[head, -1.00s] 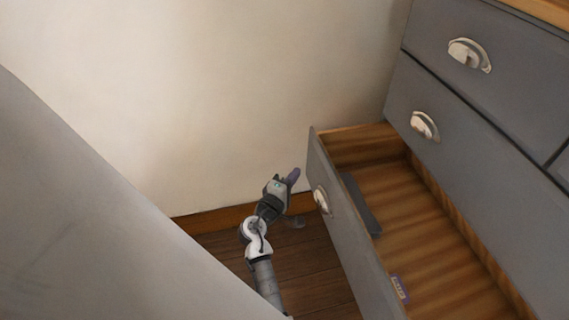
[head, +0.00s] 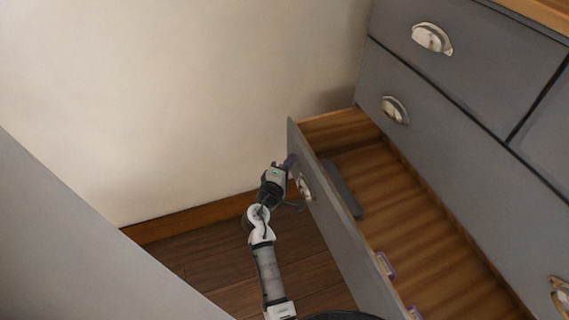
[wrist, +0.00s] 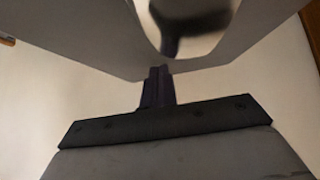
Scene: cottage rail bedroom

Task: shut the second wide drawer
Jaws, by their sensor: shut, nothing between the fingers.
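The open wide drawer (head: 338,232) is pulled far out of the grey dresser, below another closed wide drawer (head: 440,150). Its grey front bears a silver cup handle (head: 305,187). My gripper (head: 289,161) is shut and empty, at the outer face of the drawer front near its far end, just beyond the handle. In the wrist view the shut fingers (wrist: 157,88) reach the grey drawer front (wrist: 85,40), with the shiny handle (wrist: 188,25) close above them. Whether the fingertips touch the front cannot be told.
Inside the drawer lie a dark grey flat item (head: 343,188) and small purple items (head: 385,265). A cream wall (head: 190,100) stands behind my arm. Bare wooden floor (head: 215,255) lies left of the drawer. A large grey surface (head: 70,250) fills the lower left.

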